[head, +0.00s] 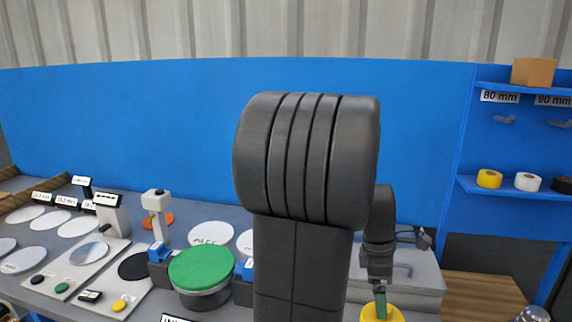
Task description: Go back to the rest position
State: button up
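My arm fills the middle of the head view, its thick dark grey joint covering much of the bench. My gripper (380,285) points down at the right of it, over the front right of the bench. Its fingertips meet a green upright piece (380,304) that stands in a yellow round thing (374,315), cut off by the lower edge. The fingers are too small to tell whether they are closed on the green piece. A round shell with a green top (201,268) sits between blue-and-dark clamps, left of my arm.
A grey box (420,280) stands close behind my gripper. White discs (79,226), label stands and a white upright device (157,215) are on the left of the bench. Shelves (510,188) with tape rolls hang at the right. A blue panel (150,120) stands behind the bench.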

jog(key=x, duration=0.7)
jog(key=shift+d+r, duration=0.1)
jog(key=shift+r, duration=0.05)
jog(key=s+v, duration=0.1)
jog(key=v, duration=1.2)
jog(key=x, duration=0.8)
jog(key=w+x, duration=0.1)
jog(key=x, duration=0.3)
jog(key=shift+f, duration=0.45)
jog(key=shift+d+r+p, duration=0.1)
jog(key=shift+r+p, duration=0.1)
jog(key=shift+p, duration=0.15)
jog(key=shift+s+d+p+v, duration=0.15)
jog(key=shift+p+v, duration=0.35)
jog(key=shift+v, duration=0.5)
jog(key=shift+d+p+v, duration=0.25)
jog(key=shift+p+v, duration=0.2)
jog(key=shift+v, duration=0.6)
jog(key=shift+s+d+p+v, duration=0.15)
jog(key=shift+p+v, duration=0.35)
jog(key=shift+v, duration=0.5)
jog(key=shift+r, duration=0.15)
